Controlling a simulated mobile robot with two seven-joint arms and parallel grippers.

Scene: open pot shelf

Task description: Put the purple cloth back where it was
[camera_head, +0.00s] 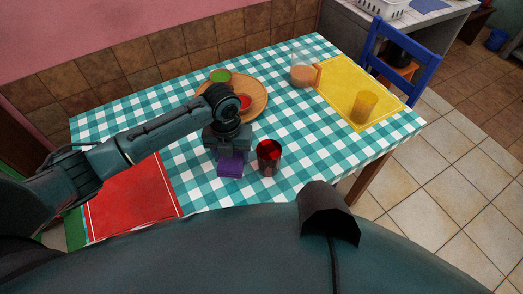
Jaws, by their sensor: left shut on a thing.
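The purple cloth (231,166) is a small folded block below my left gripper (229,153), over the front part of the checked table. My left gripper points down and is shut on the purple cloth. I cannot tell whether the cloth touches the table or hangs just above it. My right gripper is not in view.
A dark red cup (268,158) stands close to the right of the cloth. A round wooden board (259,97) with small bowls lies behind. A red placemat (130,200) lies at left. A yellow placemat (340,82) with a yellow glass (363,106) lies at right, near a clear jug (302,70).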

